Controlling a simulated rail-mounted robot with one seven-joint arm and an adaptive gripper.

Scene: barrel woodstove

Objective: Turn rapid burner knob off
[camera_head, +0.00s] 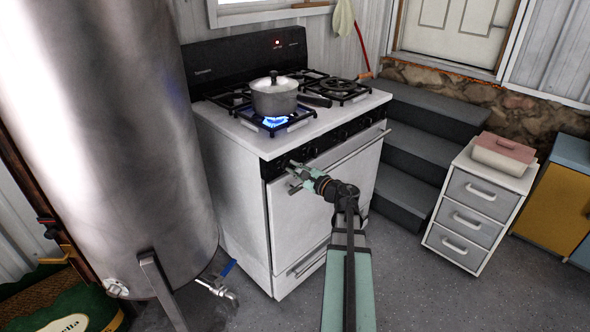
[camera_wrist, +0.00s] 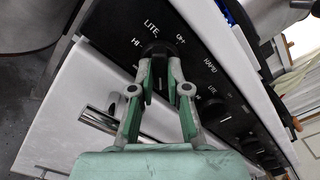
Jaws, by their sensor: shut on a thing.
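The stove (camera_head: 235,175) has a black front panel with several dark knobs. In the wrist view my gripper (camera_wrist: 160,72) is shut on the leftmost knob (camera_wrist: 156,48), with a finger on either side. The printed words LITE, OFF and HI surround this knob. The word RAPID (camera_wrist: 210,59) is printed to its right; I cannot tell which knob it labels. Another knob (camera_wrist: 213,107) is farther right. In the head view my gripper (camera_head: 291,177) is at the panel's left end and hides the knob. A blue flame (camera_head: 276,122) burns at the front-left burner.
A lidded pot (camera_head: 273,97) stands over the flame, its dark handle pointing right. The oven door handle (camera_wrist: 99,121) runs below the panel. A large metal tank (camera_head: 110,120) stands left of the stove. Grey steps (camera_head: 410,155) and a drawer cabinet (camera_head: 475,205) are to the right.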

